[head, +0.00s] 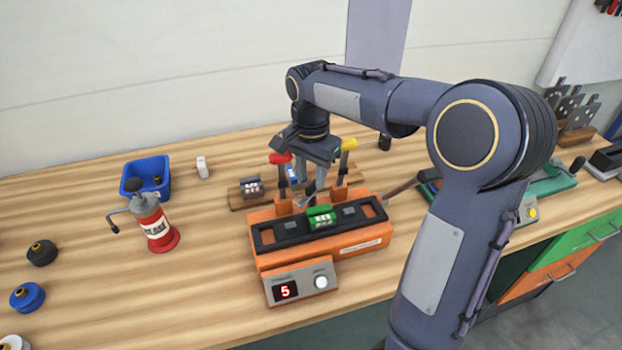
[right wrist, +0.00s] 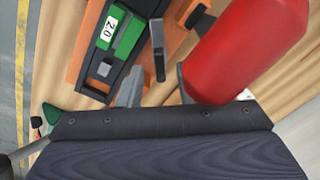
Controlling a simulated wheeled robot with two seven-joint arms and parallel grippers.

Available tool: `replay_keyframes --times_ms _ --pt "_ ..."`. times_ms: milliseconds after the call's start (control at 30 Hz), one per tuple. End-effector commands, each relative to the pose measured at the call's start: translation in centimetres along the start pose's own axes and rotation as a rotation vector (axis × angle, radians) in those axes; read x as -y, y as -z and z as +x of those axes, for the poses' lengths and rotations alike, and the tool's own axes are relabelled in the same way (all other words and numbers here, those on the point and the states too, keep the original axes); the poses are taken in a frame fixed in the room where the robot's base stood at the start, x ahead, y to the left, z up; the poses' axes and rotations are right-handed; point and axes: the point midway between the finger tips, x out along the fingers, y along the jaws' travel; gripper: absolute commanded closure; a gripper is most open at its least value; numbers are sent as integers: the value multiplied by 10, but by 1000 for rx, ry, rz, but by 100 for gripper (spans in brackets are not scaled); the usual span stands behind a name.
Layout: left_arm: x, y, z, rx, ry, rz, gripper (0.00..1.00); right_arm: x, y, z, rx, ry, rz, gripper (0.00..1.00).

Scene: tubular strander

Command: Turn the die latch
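The orange machine (head: 330,238) stands on the bench with a black bed and a green die block (head: 321,216). In the right wrist view the die block (right wrist: 125,33) reads 2.0. A grey upright bar (right wrist: 157,50), apparently the die latch, stands beside the die. My right gripper (head: 311,192) points down behind the die, between the red-handled lever (head: 280,158) and the yellow-handled lever (head: 348,144). Its fingers look apart, one on each side of the bar; I cannot tell whether they touch it. The red handle (right wrist: 245,45) fills the upper right of the wrist view. My left gripper is out of view.
A control box (head: 301,283) showing 5 sits at the machine's front. A wooden rack with dies (head: 251,187) is behind it. A red can (head: 154,225) and a blue bin (head: 147,173) stand left. The bench between the can and the machine is clear.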

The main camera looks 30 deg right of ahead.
Motion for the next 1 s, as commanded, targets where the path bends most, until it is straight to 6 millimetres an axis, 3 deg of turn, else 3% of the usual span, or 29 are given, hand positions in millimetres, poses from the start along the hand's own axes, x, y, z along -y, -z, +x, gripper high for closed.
replay_keyframes --times_ms 100,333,667,767,1000 --pt "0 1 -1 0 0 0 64 1 0 -23 -2 5 -1 67" --pt "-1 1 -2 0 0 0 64 0 0 -52 -1 2 -1 67" --pt "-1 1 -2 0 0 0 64 0 0 -57 0 0 -1 67" --pt "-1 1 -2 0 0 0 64 -1 -1 -57 2 3 -5 55" --pt "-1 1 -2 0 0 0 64 -20 -11 -58 27 63 -99 55"
